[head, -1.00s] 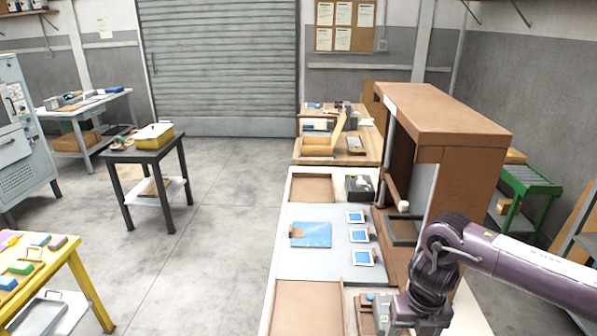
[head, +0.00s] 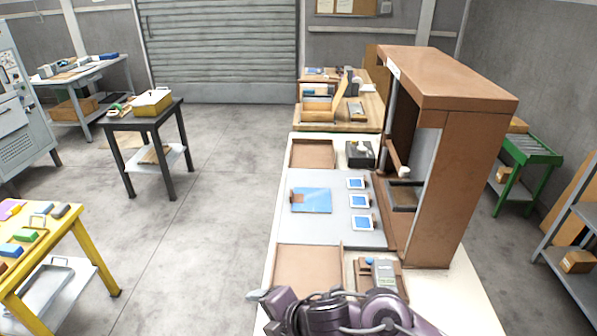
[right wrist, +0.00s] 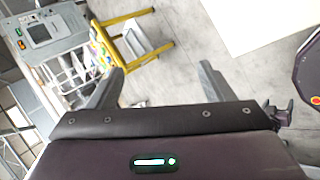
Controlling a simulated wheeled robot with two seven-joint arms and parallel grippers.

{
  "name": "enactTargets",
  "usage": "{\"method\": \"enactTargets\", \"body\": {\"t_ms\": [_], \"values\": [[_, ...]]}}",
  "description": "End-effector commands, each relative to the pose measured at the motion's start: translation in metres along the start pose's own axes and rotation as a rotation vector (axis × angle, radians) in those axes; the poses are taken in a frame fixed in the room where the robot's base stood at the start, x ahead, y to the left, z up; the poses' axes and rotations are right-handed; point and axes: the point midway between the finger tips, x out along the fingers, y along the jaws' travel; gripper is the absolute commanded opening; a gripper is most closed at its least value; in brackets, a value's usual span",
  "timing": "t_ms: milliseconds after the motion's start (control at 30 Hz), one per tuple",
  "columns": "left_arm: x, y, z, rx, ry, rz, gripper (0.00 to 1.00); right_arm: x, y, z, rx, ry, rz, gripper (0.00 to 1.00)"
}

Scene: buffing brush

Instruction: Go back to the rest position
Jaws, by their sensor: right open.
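My right gripper (right wrist: 160,82) is open and empty in the right wrist view, its two grey fingers spread apart above the floor. In the head view my right arm lies folded across the bottom edge, and a grey part of the gripper (head: 258,296) shows by the front left of the white workbench (head: 432,300). My left gripper is not in view. I cannot make out a buffing brush for certain.
The bench carries a blue sheet (head: 312,200), several small blue-faced pieces, brown trays (head: 306,266), a dark box (head: 360,155) and a grey device (head: 384,274). A brown cabinet (head: 465,150) stands at its right. A yellow table (head: 75,240) stands left; the floor between is clear.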

Motion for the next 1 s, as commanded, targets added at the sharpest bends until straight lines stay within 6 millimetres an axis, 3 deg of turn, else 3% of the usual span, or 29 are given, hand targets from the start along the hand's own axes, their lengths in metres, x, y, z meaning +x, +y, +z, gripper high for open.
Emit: {"method": "enactTargets", "body": {"t_ms": [67,167,233,400,500,667,933,967,1000], "values": [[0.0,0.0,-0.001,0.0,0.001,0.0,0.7,-0.011,0.009,-0.005,0.223,-0.039,0.06,0.74],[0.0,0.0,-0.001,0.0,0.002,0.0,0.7,-0.03,0.01,0.009,0.523,-0.118,0.107,0.74],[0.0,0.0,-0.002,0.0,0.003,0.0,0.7,-0.046,-0.001,0.025,0.745,-0.182,0.122,0.74],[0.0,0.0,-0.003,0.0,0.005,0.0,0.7,-0.086,-0.056,0.062,1.248,-0.363,0.104,0.74],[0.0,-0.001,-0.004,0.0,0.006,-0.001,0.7,-0.106,-0.09,0.074,1.46,-0.455,0.079,0.74],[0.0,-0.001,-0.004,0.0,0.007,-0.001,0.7,-0.135,-0.14,0.081,1.716,-0.584,0.036,0.74],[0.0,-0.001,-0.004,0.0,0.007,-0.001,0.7,-0.18,-0.209,0.076,2.047,-0.785,-0.035,0.74],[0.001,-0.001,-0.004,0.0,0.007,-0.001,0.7,-0.178,-0.216,0.076,2.065,-0.798,-0.042,0.74],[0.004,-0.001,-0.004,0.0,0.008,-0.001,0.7,-0.164,-0.223,0.08,2.055,-0.794,-0.046,0.74]]}}
